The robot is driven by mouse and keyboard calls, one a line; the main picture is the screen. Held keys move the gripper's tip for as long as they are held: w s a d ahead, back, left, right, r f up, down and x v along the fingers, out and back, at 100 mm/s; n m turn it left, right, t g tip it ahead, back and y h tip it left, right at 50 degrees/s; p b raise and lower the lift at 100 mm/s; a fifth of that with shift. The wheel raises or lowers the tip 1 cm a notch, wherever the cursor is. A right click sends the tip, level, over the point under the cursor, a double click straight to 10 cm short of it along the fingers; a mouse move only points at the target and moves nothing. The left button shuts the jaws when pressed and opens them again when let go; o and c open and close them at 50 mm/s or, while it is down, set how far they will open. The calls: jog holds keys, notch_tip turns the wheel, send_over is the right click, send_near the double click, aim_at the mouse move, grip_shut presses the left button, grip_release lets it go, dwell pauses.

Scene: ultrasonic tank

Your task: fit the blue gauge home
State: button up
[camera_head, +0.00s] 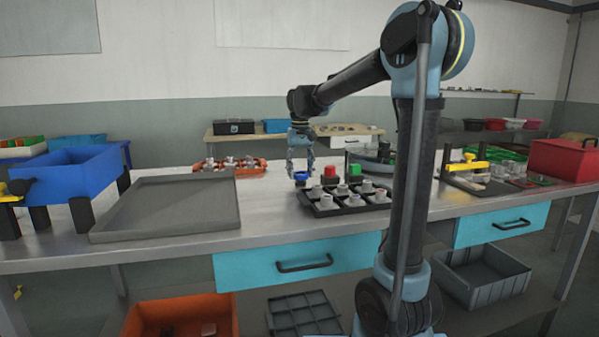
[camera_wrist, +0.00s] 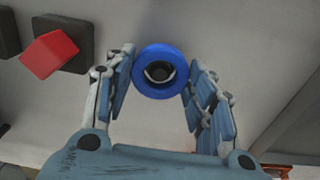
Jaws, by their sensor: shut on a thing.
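The blue gauge (camera_wrist: 160,72) is a round blue ring with a dark centre in the wrist view. My gripper (camera_wrist: 160,80) is shut on it, one finger on each side. In the head view the blue gauge (camera_head: 300,176) shows small and low, just under my gripper (camera_head: 300,170), over the steel table. I cannot tell whether it touches the table. A black tray (camera_head: 312,211) with several grey-white round fittings stands just to the right and nearer. I cannot tell from these frames which place belongs to the gauge.
A red block (camera_head: 330,171) and a green block (camera_head: 354,170) on dark bases stand right of my gripper. An orange tray (camera_head: 262,163) with pale parts lies behind left. A grey tray (camera_head: 170,212) and blue tank (camera_head: 75,172) are at the left. Bare table lies between.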

jog(key=shift+f, duration=0.8)
dwell(2.8)
jog(key=o, duration=1.3)
notch_tip(320, 180, up, 12)
jog(key=shift+w, duration=0.1)
